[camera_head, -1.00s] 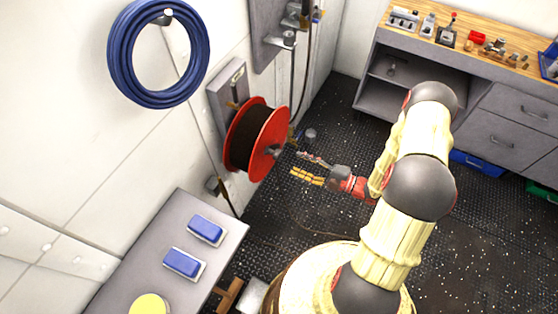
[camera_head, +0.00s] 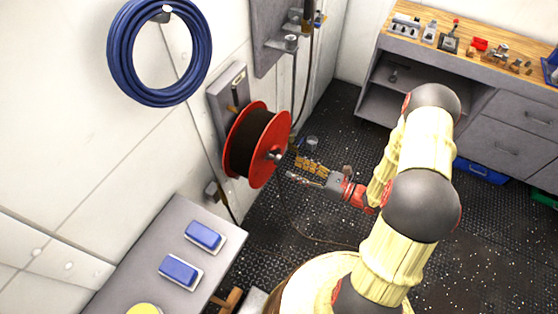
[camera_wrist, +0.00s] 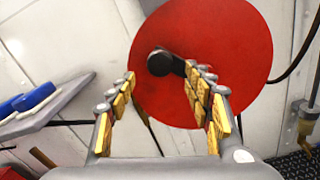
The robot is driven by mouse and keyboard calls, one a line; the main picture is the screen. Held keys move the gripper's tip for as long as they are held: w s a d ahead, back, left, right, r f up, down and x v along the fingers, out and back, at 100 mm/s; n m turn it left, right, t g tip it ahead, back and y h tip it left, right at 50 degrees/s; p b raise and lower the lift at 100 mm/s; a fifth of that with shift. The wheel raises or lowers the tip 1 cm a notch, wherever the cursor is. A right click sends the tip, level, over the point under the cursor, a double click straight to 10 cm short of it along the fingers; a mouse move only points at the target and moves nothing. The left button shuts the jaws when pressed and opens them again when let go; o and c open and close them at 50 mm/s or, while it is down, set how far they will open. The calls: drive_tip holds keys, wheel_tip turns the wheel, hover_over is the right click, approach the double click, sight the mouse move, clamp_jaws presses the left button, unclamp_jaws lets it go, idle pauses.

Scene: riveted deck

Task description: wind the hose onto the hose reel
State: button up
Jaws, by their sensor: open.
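The hose reel (camera_head: 268,150) is mounted on the white wall, with red flanges and a dark drum of hose (camera_head: 242,146) between them. A thin brown line, perhaps the hose's free end, curves over the floor (camera_head: 312,238). My gripper (camera_head: 303,169) is open and empty just right of the reel. In the wrist view the red flange (camera_wrist: 225,45) fills the centre. A dark crank knob (camera_wrist: 161,62) on it shows just beyond my open fingers (camera_wrist: 160,76). The right fingertip overlaps the crank's end; I cannot tell whether they touch. The drum is hidden there.
A blue coil (camera_head: 160,52) hangs on the wall above left. A grey bench (camera_head: 165,225) with blue blocks stands at lower left. A wooden-topped workbench (camera_head: 470,45) with tools stands at back right. The dark deck (camera_head: 500,240) is open at right.

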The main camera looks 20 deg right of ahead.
sight(281, 162)
drive_tip(key=shift+w+a+n+b, duration=0.3)
drive_tip(key=shift+w+a+n, duration=0.55)
drive_tip(key=shift+w+a, duration=0.55)
drive_tip(key=shift+w+a+n+b, duration=0.3)
drive_tip(key=shift+w+a+n, duration=0.55)
drive_tip(key=shift+w+a, duration=0.5)
